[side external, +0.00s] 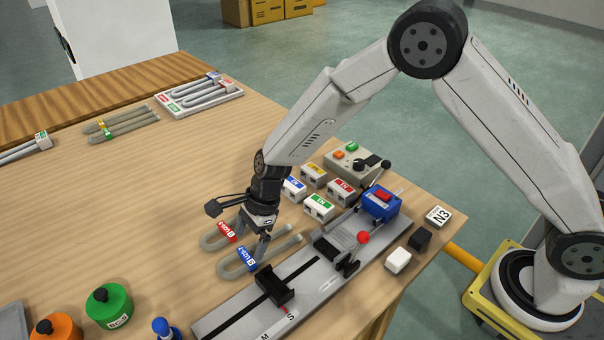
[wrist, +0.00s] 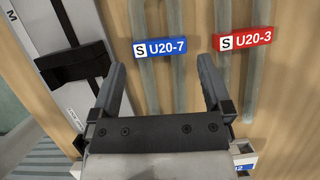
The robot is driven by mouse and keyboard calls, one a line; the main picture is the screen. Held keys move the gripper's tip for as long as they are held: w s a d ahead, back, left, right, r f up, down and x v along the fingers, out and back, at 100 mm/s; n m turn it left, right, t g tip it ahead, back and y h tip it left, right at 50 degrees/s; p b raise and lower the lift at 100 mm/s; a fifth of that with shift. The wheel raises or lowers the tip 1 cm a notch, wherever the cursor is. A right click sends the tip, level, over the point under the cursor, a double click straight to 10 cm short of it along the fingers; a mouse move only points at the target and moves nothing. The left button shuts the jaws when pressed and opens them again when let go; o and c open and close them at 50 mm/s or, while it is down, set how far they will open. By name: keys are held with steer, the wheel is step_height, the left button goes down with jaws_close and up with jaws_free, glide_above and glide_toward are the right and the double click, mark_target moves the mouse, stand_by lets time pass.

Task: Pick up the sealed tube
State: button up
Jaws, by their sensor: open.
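Two grey U-shaped tubes lie side by side on the wooden table. One has a blue label (side external: 245,259), reading S U20-7 in the wrist view (wrist: 160,47). The other has a red label (side external: 227,232), reading S U20-3 in the wrist view (wrist: 242,39). The pictures do not show clearly which tube ends are sealed. My gripper (side external: 257,238) is above the tubes, fingers pointing down. In the wrist view my gripper (wrist: 160,68) is open and empty, its fingers on either side of the blue-labelled tube's legs. Its height above the tube is hard to tell.
A grey rail (side external: 222,320) with a black block (side external: 275,286) runs beside the blue-labelled tube. A blue device (side external: 381,204), small labelled boxes (side external: 319,207) and a control box (side external: 350,160) stand behind. Green (side external: 108,306) and orange (side external: 56,329) containers stand front left.

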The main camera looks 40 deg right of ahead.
mark_target(246, 255)
steer(key=shift+x, duration=2)
steer(key=shift+d, duration=0.1)
steer(key=c, duration=1)
steer(key=shift+r, duration=0.15)
steer(key=shift+r, duration=0.85)
steer(key=s+d+r, duration=0.2)
steer(key=s+r, duration=0.3)
steer(key=s, duration=0.1)
steer(key=s+d+r, duration=0.3)
steer(key=s+r, duration=0.3)
steer(key=s, duration=0.1)
steer(key=shift+d, duration=0.3)
